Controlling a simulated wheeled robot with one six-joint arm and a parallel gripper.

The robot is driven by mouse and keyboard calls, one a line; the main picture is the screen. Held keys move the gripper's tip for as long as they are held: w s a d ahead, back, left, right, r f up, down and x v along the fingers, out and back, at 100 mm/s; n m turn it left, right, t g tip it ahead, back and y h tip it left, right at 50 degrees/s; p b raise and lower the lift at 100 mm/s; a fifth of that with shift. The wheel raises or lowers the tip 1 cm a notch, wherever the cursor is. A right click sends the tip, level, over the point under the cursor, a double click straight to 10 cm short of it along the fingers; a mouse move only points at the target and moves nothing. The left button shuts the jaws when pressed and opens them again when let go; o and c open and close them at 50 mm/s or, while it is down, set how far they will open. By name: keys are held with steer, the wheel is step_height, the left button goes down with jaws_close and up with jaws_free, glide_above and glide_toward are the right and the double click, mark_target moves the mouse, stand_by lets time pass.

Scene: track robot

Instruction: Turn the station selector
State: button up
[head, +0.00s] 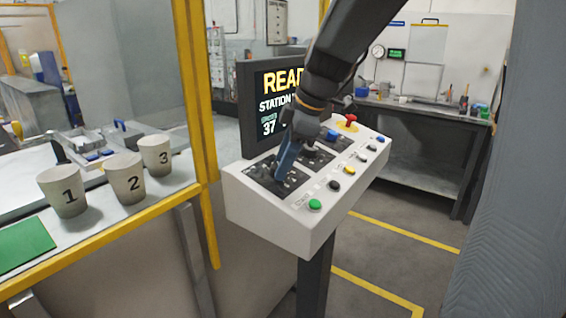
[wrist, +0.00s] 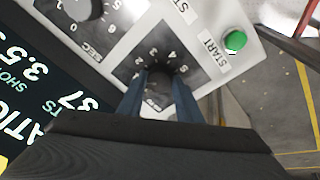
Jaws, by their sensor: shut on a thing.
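The station selector (wrist: 160,75) is a dark round knob on a black plate marked with numbers, on the white control panel (head: 240,208). In the wrist view my gripper (wrist: 160,85) has its two blue fingers on either side of the knob, shut on it. In the head view my gripper (head: 282,172) reaches down to the left end of the panel, and my arm hides most of the selector. Where the knob points is too dark to tell.
A green START button (head: 314,205) is close to the selector, with several other buttons along the panel and a red mushroom button (head: 350,121) at its far end. A screen (head: 268,100) stands behind. Numbered cups (head: 125,179) stand on the left table.

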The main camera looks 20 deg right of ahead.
steer(key=o, duration=1)
steer(key=shift+o, duration=0.2)
steer(key=v, duration=0.8)
steer(key=shift+b, duration=0.45)
steer(key=shift+d+f, duration=0.1)
